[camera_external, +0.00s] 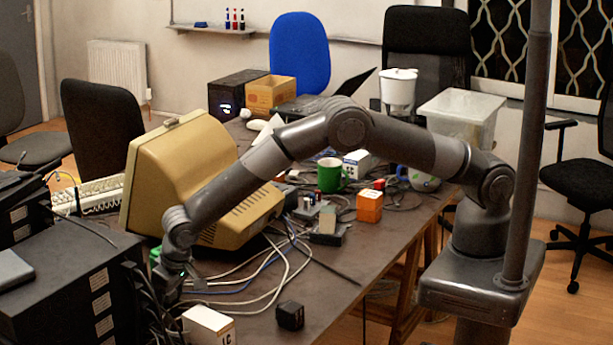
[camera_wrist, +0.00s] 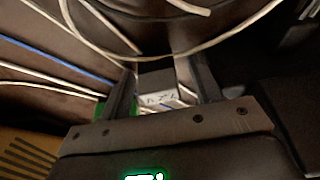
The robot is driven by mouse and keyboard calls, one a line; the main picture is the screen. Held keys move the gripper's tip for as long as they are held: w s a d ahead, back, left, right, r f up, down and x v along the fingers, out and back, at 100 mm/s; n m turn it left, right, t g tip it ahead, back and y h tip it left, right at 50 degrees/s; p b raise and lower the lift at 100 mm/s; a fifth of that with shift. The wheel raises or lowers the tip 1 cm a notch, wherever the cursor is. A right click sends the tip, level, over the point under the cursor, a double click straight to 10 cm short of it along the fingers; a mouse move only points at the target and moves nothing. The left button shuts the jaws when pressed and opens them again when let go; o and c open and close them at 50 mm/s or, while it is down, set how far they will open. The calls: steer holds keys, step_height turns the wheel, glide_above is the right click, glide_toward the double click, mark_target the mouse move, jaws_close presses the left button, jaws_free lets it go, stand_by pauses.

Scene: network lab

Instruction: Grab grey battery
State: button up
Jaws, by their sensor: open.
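My gripper (camera_wrist: 163,85) is open and points down at the table. In the wrist view a small grey block (camera_wrist: 157,80) with a pale, marked face lies between the two fingers; it looks like the grey battery, but its label is too blurred to read. I cannot tell whether either finger touches it. In the external view my gripper (camera_external: 170,290) is low at the table's left side, between the beige monitor and the black equipment stack. The block cannot be made out there.
Cables (camera_external: 265,280) run across the table beside my gripper. A beige monitor (camera_external: 180,175) stands close behind my forearm. A black equipment stack (camera_external: 60,285) is at left. A white box (camera_external: 208,325) and a black cube (camera_external: 290,315) are near the front. A green item (camera_wrist: 101,108) is beside the left finger.

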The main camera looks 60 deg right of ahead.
steer(key=shift+c, duration=0.6)
steer(key=c, duration=1)
steer(key=shift+r, duration=0.1)
